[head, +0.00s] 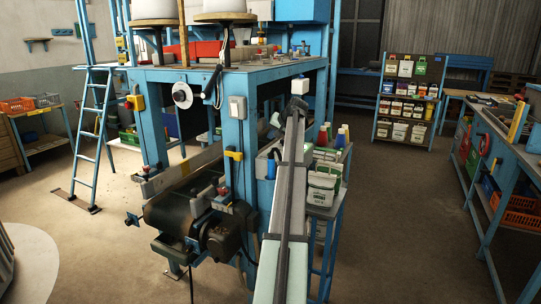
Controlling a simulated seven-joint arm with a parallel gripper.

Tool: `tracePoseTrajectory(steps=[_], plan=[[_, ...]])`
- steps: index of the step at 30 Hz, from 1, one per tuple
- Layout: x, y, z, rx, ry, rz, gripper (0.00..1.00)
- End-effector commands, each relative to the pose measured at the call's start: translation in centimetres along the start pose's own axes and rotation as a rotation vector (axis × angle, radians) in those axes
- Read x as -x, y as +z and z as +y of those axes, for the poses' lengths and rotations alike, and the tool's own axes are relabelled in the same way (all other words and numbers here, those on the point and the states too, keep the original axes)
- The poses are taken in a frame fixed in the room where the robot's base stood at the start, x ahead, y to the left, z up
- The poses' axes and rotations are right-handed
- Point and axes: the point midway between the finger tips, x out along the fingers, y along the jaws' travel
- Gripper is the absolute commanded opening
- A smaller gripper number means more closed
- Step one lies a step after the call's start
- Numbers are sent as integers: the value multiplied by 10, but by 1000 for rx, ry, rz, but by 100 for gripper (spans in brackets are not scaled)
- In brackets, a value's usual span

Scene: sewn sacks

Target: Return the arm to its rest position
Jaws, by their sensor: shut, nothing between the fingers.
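A long pale and grey beam with a dark line along its middle rises from the bottom edge of the head view to the centre. It may be part of my arm, but I cannot be sure. I cannot make out my gripper or its fingers in this view. Nothing held shows anywhere.
A blue machine frame (235,150) with a dark roller (185,213) stands left of centre. A blue ladder (92,135) leans on it. A small table with green and white containers (323,185) is right of the beam. Shelves (408,100) stand behind. Floor (400,230) is clear at right.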

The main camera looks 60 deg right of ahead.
Motion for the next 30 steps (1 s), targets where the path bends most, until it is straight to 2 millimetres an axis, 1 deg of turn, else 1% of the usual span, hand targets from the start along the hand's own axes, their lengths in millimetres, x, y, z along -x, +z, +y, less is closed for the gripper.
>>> tracePoseTrajectory(steps=[18, 21, 23, 26, 30], plan=[[0, 0, 0, 0, 0, 0, 0], [0, 4, 3, -11, 15, 12, 0], [0, 9, 8, -27, 43, 34, 0], [2, 23, 22, -78, 123, 110, 0], [13, 46, 48, -157, 269, 287, 0]])
